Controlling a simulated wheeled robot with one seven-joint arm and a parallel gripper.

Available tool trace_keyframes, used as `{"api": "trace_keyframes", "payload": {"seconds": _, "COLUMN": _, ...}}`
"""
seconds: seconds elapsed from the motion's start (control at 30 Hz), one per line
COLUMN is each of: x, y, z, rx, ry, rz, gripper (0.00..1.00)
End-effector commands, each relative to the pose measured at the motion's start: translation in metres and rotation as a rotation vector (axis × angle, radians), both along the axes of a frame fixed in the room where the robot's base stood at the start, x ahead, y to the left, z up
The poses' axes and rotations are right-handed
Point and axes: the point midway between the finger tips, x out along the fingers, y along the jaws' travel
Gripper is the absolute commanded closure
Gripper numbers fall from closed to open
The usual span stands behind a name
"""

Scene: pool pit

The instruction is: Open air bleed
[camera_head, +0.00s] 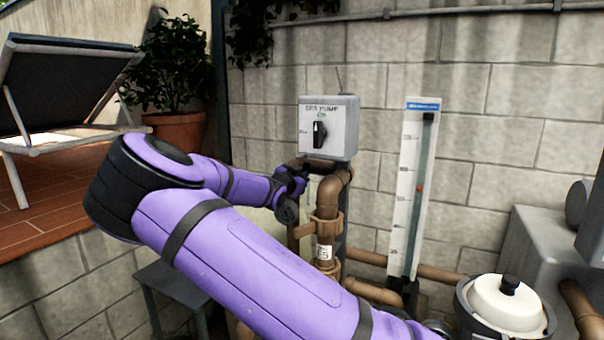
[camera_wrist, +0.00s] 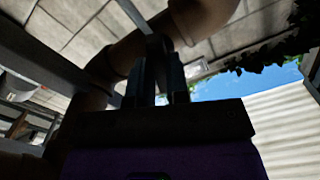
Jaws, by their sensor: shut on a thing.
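My gripper (camera_head: 301,180) is at the brown pipework below the spa pump switch box, at the end of my purple arm. In the wrist view my gripper (camera_wrist: 160,62) is dark, with its fingers close together on a thin grey bar (camera_wrist: 137,14) that runs up from between them. I cannot tell for certain whether this bar is the air bleed's handle. A thick brown pipe (camera_wrist: 199,19) passes just beyond the fingertips. The pipe bend (camera_head: 330,185) is right beside my gripper in the head view. My arm hides part of the lower pipework.
The switch box (camera_head: 328,127) hangs on the block wall just above my gripper. A tall flow gauge (camera_head: 408,190) stands to the right. A white-lidded pot (camera_head: 505,303) is at the lower right. A lounger (camera_head: 62,92) and potted plant (camera_head: 177,135) are at the left.

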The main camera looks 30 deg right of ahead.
Motion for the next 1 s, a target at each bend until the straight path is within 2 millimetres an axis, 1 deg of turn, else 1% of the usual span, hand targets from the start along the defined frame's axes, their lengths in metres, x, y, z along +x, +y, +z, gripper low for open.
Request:
{"api": "trace_keyframes", "payload": {"seconds": 0.03, "x": -0.0033, "y": -0.0054, "z": -0.0009, "rx": -0.012, "ry": 0.011, "rz": -0.011, "gripper": 1.0}}
{"api": "trace_keyframes", "payload": {"seconds": 0.1, "x": -0.0034, "y": -0.0063, "z": -0.0009, "rx": -0.021, "ry": 0.026, "rz": -0.012, "gripper": 1.0}}
{"api": "trace_keyframes", "payload": {"seconds": 0.43, "x": -0.004, "y": -0.0043, "z": 0.0038, "rx": -0.073, "ry": 0.092, "rz": -0.011, "gripper": 1.0}}
{"api": "trace_keyframes", "payload": {"seconds": 0.6, "x": -0.0033, "y": -0.0038, "z": 0.0049, "rx": -0.128, "ry": 0.172, "rz": -0.01, "gripper": 1.0}}
{"api": "trace_keyframes", "payload": {"seconds": 0.7, "x": -0.0031, "y": -0.0038, "z": 0.0056, "rx": -0.197, "ry": 0.276, "rz": -0.01, "gripper": 1.0}}
{"api": "trace_keyframes", "payload": {"seconds": 0.8, "x": -0.0028, "y": -0.0036, "z": 0.0059, "rx": -0.235, "ry": 0.337, "rz": -0.008, "gripper": 1.0}}
{"api": "trace_keyframes", "payload": {"seconds": 1.0, "x": -0.0024, "y": -0.0032, "z": 0.0071, "rx": -0.256, "ry": 0.366, "rz": -0.007, "gripper": 1.0}}
